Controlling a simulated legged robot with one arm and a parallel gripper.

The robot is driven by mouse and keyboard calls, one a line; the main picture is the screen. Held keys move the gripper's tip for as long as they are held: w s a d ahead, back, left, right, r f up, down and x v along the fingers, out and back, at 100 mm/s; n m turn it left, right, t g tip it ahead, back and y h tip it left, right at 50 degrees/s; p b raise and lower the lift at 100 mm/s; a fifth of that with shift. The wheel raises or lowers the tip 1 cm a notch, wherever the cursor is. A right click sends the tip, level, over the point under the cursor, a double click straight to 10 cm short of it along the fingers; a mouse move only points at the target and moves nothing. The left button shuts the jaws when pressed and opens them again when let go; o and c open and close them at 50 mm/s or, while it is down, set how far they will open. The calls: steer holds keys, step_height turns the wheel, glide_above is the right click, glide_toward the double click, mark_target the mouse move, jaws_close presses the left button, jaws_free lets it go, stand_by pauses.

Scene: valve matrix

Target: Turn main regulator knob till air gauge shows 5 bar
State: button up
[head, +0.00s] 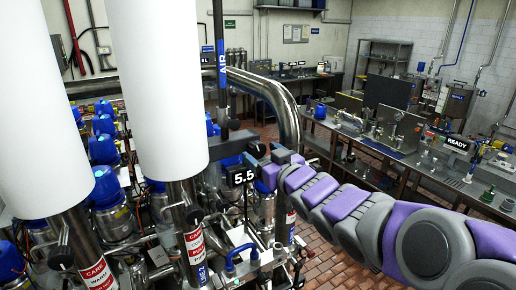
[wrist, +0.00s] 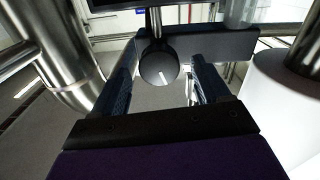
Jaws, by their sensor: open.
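The dark round regulator knob (wrist: 158,68) with a white pointer line shows in the wrist view, below a dark box at the top edge. My gripper (wrist: 161,80) is open, with one finger on each side of the knob; I cannot tell whether either finger touches it. The pointer line slants up to the right. In the head view a black gauge display (head: 242,177) reads 5.5. My purple and grey arm comes in from the right and ends beside this display.
A vertical pipe with a blue AIR label (head: 221,62) stands above the display. Two large white cylinders (head: 155,85) and steel pipes crowd the left. A large bent steel pipe (head: 285,105) is behind. A workbench (head: 400,155) with a READY sign (head: 457,144) stands right.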

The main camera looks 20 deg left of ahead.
steer(key=shift+x, duration=1.35)
steer(key=shift+d, duration=0.1)
steer(key=shift+c, duration=0.2)
steer(key=c, duration=0.9)
steer(key=shift+n, duration=0.7)
steer(key=shift+c, duration=0.2)
steer(key=shift+n+b, duration=0.35)
steer(key=shift+n, duration=0.45)
steer(key=shift+r, duration=0.1)
steer(key=o, duration=1)
